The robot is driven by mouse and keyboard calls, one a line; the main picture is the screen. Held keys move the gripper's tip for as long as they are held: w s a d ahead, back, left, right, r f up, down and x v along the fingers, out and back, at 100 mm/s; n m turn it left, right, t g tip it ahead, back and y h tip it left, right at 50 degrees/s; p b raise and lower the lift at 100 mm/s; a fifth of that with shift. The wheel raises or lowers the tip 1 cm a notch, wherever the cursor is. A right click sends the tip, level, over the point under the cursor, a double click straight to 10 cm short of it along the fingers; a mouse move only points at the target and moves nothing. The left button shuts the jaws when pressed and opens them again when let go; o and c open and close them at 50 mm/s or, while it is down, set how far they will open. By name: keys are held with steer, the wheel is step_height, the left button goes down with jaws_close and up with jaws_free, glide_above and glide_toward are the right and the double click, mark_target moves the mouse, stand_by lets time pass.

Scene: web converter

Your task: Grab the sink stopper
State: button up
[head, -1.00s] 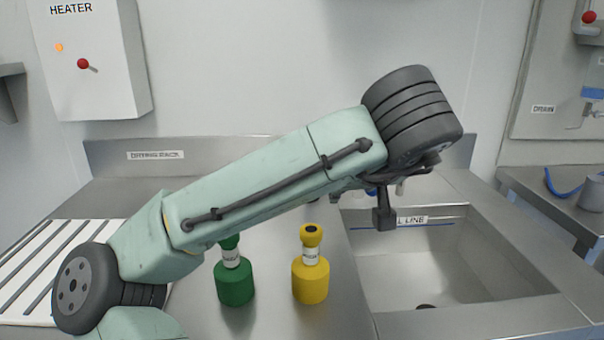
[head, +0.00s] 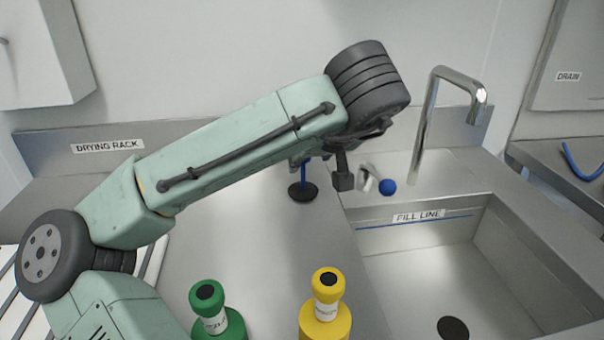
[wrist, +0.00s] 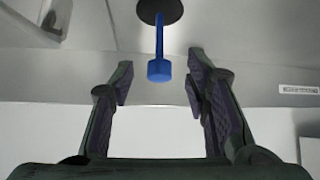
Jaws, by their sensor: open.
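The sink stopper (head: 303,192) has a black disc base and an upright blue handle. It stands on the steel counter left of the sink, partly hidden behind my arm in the head view. In the wrist view its blue handle (wrist: 159,50) points toward me, with the disc at the top edge. My gripper (wrist: 158,68) is open and empty. The handle's end appears between its two fingertips in the picture; I cannot tell how far beyond them it is. In the head view my gripper is mostly hidden behind my wrist.
The sink basin (head: 480,275) is at right, with a dark drain hole (head: 453,327) and a tall faucet (head: 425,125). A blue-knobbed fitting (head: 388,187) is beside the stopper. Green (head: 208,310) and yellow (head: 326,310) bottles stand in front. Counter between bottles and stopper is clear.

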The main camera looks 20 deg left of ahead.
mark_target(304, 165)
steer(key=shift+p+x, duration=0.9)
steer(key=shift+x, duration=2.6)
steer(key=shift+c, duration=0.6)
jaws_close()
